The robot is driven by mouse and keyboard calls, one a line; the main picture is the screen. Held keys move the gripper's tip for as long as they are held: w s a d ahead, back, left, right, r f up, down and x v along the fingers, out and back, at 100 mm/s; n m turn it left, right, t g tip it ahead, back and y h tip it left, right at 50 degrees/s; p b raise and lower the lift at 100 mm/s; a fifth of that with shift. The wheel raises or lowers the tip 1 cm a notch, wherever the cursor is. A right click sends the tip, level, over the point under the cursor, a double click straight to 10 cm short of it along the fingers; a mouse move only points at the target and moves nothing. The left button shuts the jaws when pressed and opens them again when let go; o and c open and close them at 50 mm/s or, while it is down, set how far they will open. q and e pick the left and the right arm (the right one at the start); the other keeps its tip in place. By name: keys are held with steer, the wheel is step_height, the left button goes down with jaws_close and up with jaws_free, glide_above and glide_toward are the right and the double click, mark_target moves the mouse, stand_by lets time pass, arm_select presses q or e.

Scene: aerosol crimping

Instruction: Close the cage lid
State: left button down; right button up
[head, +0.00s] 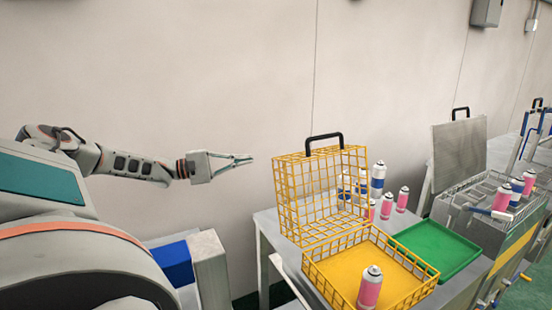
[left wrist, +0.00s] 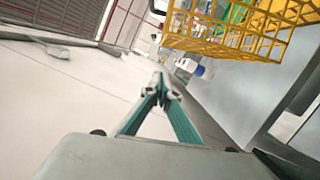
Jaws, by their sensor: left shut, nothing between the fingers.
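The yellow wire cage lid (head: 312,190) stands open and upright at the back of the cage, with a black handle on top. The cage's yellow base (head: 345,270) sits on the table with one pink can (head: 370,287) in it. My left gripper (head: 250,159) is shut and empty, in the air to the left of the lid at about its upper height, apart from it. In the left wrist view the shut fingertips (left wrist: 160,82) show, with yellow cage wire (left wrist: 225,40) at the upper right. My right gripper is not in view.
A green tray (head: 437,250) lies right of the cage, with several pink and blue cans (head: 378,178) behind. A metal bath with a raised grey lid (head: 459,152) stands farther right. The space before the wall (head: 200,80) is free.

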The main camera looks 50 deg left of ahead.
arm_select(q)
steer(key=w+d+r+b, duration=0.1)
steer(key=w+d, duration=0.4)
steer(key=d, duration=0.2)
steer(key=shift+w+d+r, duration=0.2)
steer(key=shift+w+d, duration=0.05)
steer(key=shift+w, duration=0.1)
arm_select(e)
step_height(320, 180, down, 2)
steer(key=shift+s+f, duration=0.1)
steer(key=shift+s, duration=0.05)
